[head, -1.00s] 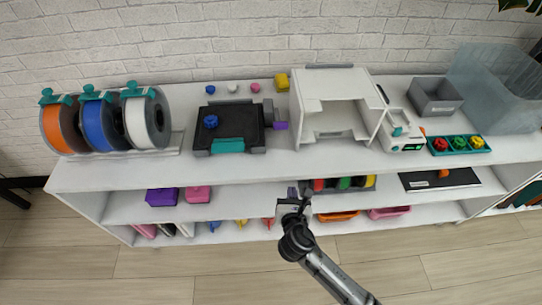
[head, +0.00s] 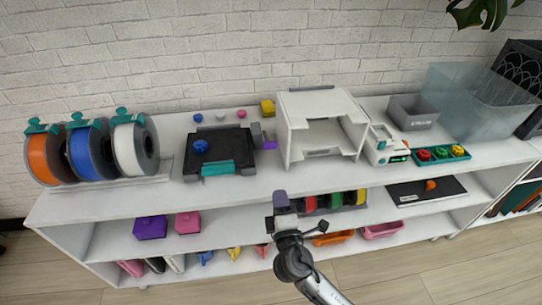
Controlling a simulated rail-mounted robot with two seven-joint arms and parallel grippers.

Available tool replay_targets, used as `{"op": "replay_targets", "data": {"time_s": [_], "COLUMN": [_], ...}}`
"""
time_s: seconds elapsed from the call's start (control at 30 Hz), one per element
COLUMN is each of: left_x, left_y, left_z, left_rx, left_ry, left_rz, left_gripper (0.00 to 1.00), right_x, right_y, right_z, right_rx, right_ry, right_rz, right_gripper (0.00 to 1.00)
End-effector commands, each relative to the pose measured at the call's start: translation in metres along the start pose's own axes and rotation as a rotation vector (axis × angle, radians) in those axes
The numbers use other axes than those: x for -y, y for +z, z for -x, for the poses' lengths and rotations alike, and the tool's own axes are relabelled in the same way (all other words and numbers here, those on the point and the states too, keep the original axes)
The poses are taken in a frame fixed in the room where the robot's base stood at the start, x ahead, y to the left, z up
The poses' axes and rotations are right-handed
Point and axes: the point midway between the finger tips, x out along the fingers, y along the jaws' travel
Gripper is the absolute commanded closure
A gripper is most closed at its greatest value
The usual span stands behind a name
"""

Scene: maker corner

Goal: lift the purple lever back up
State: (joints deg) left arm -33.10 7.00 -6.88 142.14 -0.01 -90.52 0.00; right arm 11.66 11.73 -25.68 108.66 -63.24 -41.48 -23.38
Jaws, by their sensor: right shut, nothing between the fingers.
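The purple lever (head: 270,145) is a small purple piece on a grey block (head: 256,134) at the right side of a black plate device (head: 221,146) on the shelf's top. It appears low, near the top surface, but its exact angle is too small to tell. My right gripper (head: 281,203) is shut and empty. In the picture it shows at the shelf's front edge, below the lever and apart from it. Its fingertips look purplish grey. My left gripper is not in view.
A white open-fronted box (head: 288,136) stands just right of the lever. Three spools (head: 82,153) stand at the left. A blue knob (head: 201,146) sits on the black plate. The white top (head: 225,194) is clear between the lever and the front edge.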

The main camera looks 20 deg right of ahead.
Motion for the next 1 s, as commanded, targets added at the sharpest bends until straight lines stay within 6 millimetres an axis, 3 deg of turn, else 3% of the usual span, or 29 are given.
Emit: {"op": "replay_targets", "data": {"time_s": [0.17, 0.6, 0.8, 1.0], "left_x": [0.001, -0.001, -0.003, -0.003], "left_y": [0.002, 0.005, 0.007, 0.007], "left_z": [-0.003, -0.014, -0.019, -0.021], "left_rx": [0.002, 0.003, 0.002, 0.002], "left_ry": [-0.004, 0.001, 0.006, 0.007], "left_rz": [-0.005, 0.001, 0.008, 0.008], "left_gripper": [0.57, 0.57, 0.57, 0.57], "right_x": [0.0, 0.0, 0.001, 0.001], "right_y": [0.0, 0.0, 0.0, 0.0], "right_z": [-0.021, -0.1, -0.124, -0.135], "right_rx": [0.001, 0.001, 0.0, 0.001], "right_ry": [0.002, 0.001, 0.0, -0.001], "right_rz": [-0.01, -0.008, -0.007, -0.009], "right_gripper": [1.0, 1.0, 1.0, 1.0]}}
